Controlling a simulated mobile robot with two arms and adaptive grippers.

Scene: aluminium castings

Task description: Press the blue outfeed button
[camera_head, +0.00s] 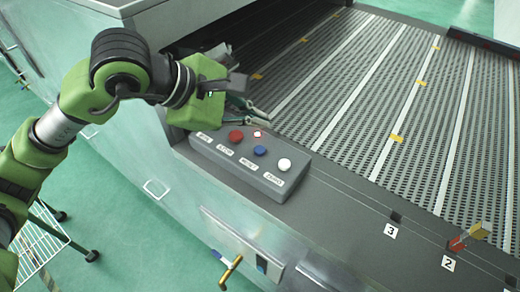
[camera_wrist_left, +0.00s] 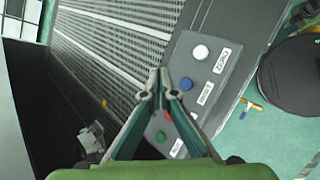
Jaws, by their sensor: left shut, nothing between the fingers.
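The blue button (camera_head: 260,151) sits on a grey button box (camera_head: 230,160) at the corner of the conveyor's edge. It also shows in the left wrist view (camera_wrist_left: 186,83), just right of my fingertips. My left gripper (camera_head: 262,116) is shut and empty, reaching in from the left over the far side of the box. In the left wrist view its fingertips (camera_wrist_left: 163,86) meet in front of the box, beside the blue button; I cannot tell whether they touch anything. My right gripper is not in view.
The slatted conveyor (camera_head: 340,85) spreads behind. A red-and-yellow part (camera_head: 470,236) stands near label 2. A yellow-handled valve (camera_head: 231,271) is below.

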